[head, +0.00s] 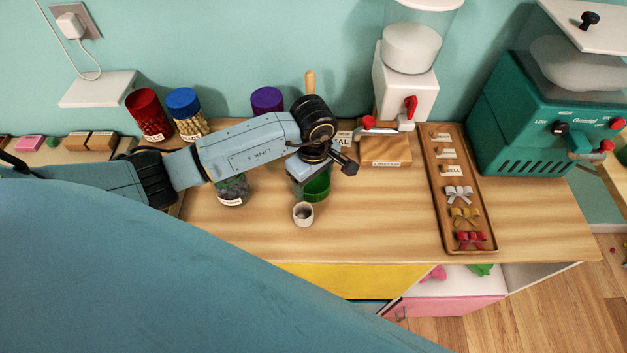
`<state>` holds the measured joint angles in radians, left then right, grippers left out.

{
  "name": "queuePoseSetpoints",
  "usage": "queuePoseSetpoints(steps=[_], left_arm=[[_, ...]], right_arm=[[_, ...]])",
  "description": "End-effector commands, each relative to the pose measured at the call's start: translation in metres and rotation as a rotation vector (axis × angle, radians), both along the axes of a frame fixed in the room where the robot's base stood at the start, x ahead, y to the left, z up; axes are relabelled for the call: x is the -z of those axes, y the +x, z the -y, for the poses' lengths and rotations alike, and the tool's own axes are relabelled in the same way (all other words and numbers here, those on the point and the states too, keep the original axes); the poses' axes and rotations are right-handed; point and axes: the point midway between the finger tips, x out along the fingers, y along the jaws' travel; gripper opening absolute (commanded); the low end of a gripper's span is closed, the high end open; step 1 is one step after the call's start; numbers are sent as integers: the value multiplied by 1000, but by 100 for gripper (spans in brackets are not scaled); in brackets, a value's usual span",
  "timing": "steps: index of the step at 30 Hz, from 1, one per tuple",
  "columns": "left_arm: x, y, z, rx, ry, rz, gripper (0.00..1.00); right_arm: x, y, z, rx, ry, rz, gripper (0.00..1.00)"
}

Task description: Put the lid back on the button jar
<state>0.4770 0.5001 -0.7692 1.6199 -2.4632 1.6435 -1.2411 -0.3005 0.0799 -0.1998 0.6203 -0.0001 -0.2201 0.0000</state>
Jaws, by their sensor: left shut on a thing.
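My left gripper (311,180) points down over the middle of the wooden counter, partly hidden by its own wrist. It is shut on a green round lid (317,189), which shows just below it. Whether the lid touches the counter is hard to tell. A clear jar (232,191) with dark contents and a white label stands to the left of the gripper, under my forearm. My arm hides the jar's top. I take it for the button jar, but its label is too small to read. My right gripper is not in view.
A small white cup (303,214) stands just in front of the lid. Jars with red (150,115), blue (187,115) and purple (267,99) lids stand behind the arm. A white dispenser (405,85), a wooden tray (487,235) with bows and a teal machine (545,120) are right. Front counter is clear.

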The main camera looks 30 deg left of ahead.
Motion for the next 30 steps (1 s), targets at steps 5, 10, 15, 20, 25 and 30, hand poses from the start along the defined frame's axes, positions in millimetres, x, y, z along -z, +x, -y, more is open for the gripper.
queuePoseSetpoints(steps=[5,10,15,20,25,30], left_arm=[[-32,2,-1,2,1,8,47],[-66,2,-1,2,2,7,47],[-89,1,0,1,1,4,47],[-96,0,0,0,1,1,47],[-96,0,0,0,1,0,47],[-96,0,0,5,1,1,47]], right_arm=[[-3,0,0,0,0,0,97],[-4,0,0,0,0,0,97],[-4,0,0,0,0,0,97],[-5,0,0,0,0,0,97],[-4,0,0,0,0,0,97],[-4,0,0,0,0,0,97]])
